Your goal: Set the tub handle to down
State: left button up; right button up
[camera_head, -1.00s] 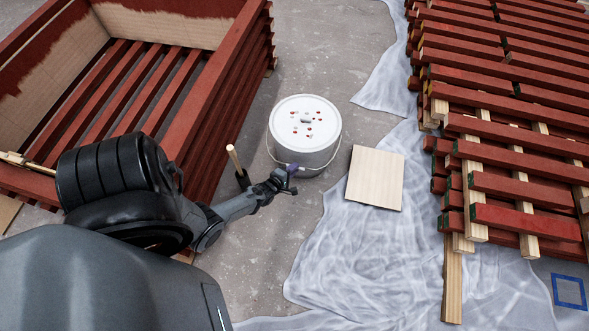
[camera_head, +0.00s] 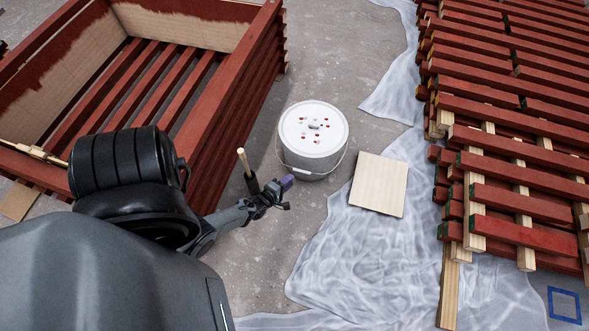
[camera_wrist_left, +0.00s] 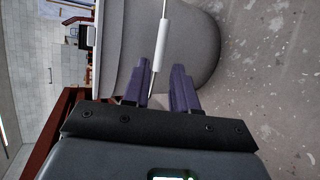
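The tub (camera_head: 313,130) is a white bucket with a red-spotted lid, standing upright on the floor. Its wire handle hangs down on the near side, with a white grip (camera_head: 299,172) low against the wall. My left gripper (camera_head: 287,184) is just left of and nearer than this grip. In the left wrist view the purple fingers (camera_wrist_left: 164,80) are apart, with the handle's white grip (camera_wrist_left: 161,40) ahead and its wire running into the gap. I see no finger closed on it. My right gripper is out of view.
A red slatted crate (camera_head: 228,85) stands left of the tub. A wooden-handled tool (camera_head: 243,162) shows beside my left wrist. A pale board (camera_head: 378,184) lies on plastic sheeting (camera_head: 350,260) to the right, with stacked red battens (camera_head: 520,160) beyond.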

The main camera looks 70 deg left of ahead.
pick_arm(q)
jog(key=p+v, duration=0.1)
jog(key=v, duration=0.1)
jog(key=shift+s+d+r, duration=0.15)
jog(key=shift+s+r, duration=0.05)
jog(key=shift+s, duration=0.1)
